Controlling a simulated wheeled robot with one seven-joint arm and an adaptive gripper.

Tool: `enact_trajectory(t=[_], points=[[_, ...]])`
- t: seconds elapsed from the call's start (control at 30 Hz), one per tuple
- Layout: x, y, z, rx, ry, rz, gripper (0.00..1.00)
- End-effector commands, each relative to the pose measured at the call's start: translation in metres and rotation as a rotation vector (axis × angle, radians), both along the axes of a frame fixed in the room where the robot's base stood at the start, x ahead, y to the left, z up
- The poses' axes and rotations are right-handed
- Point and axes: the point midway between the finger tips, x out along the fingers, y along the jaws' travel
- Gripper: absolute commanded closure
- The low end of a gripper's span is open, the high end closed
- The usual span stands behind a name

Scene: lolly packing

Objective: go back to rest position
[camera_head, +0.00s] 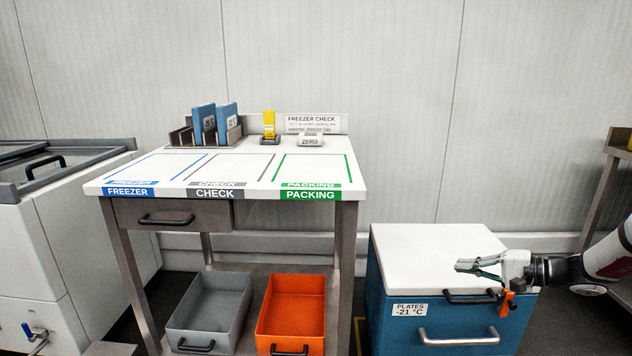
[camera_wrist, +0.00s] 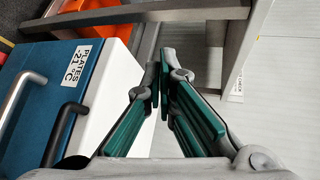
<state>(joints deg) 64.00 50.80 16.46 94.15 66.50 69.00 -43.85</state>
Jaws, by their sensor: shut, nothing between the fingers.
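My gripper (camera_head: 470,265) is at the right in the head view, above the front right part of the white lid of the blue plates box (camera_head: 385,310). Its fingers point left, are shut and hold nothing. In the wrist view my gripper (camera_wrist: 163,75) shows its green-padded fingers together at the tips. The blue box (camera_wrist: 40,60) with its "PLATES -21 °C" label lies to the left of the fingers there.
A table (camera_head: 225,185) with freezer, check and packing zones stands left of the box. Blue plates (camera_head: 227,120) and a yellow device (camera_head: 269,122) stand at its back. Grey (camera_head: 178,325) and orange (camera_head: 262,325) bins sit below. A freezer (camera_head: 40,230) is far left.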

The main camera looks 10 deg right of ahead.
Motion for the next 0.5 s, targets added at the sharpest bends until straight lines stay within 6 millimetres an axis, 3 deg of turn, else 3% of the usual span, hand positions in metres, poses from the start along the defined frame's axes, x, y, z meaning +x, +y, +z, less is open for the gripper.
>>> enact_trajectory(t=[0.03, 0.2, 0.37, 0.5], points=[[0.0, 0.028, 0.018, -0.036, 0.025, 0.069, 1.0], [-0.018, 0.108, 0.06, -0.146, 0.122, 0.263, 1.0], [-0.05, 0.174, 0.093, -0.263, 0.21, 0.42, 1.0], [-0.087, 0.223, 0.117, -0.376, 0.28, 0.533, 1.0]])
